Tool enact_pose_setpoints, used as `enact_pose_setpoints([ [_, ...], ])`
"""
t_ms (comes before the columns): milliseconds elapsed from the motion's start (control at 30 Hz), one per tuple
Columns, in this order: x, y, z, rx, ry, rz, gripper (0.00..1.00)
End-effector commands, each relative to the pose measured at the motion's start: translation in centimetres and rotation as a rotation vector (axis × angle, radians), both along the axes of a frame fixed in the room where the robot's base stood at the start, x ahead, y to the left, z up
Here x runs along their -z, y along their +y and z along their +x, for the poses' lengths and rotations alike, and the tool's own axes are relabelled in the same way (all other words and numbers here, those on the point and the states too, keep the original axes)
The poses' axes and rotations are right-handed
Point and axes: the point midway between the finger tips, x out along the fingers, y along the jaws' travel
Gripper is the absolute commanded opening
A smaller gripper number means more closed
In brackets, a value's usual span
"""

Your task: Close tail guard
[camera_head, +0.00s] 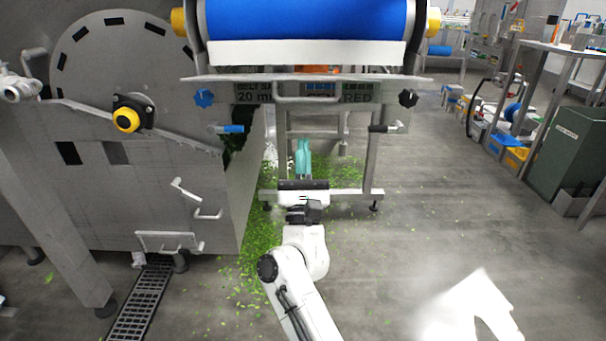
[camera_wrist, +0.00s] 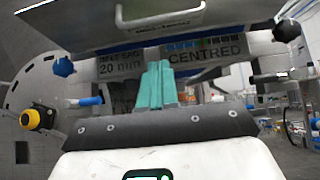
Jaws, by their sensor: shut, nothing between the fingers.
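The tail guard (camera_head: 225,78) seems to be the grey metal plate jutting out below the blue belt roller, with a bar handle (camera_head: 307,98) along its front. In the wrist view the guard (camera_wrist: 100,20) hangs tilted across the top, its handle (camera_wrist: 165,20) on the near face. Its full hinge is hidden. My gripper (camera_head: 303,145) has teal fingers, shut and empty. It points up and forward, below the guard and apart from it. In the wrist view the fingers (camera_wrist: 158,70) stand in front of the "BELT SAG 20 mm" and "CENTRED" labels.
A blue knob (camera_head: 203,98) and a black knob (camera_head: 408,98) flank the labels. A blue-gripped lever (camera_head: 230,129) and a black-gripped lever (camera_head: 386,128) stick out below. A grey machine (camera_head: 130,190) stands close on the left. Open floor (camera_head: 430,220) lies right; green leaves litter the floor.

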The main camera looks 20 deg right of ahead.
Motion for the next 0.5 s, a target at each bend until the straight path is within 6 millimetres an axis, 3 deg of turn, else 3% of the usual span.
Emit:
enact_pose_setpoints([
  [167, -2.6, -0.7, 2.2, 0.001, -0.003, 0.001, 0.0],
  [300, -4.7, -0.5, 1.9, -0.001, -0.001, 0.001, 0.0],
  [500, -6.1, -0.6, 1.9, -0.001, 0.0, -0.001, 0.0],
])
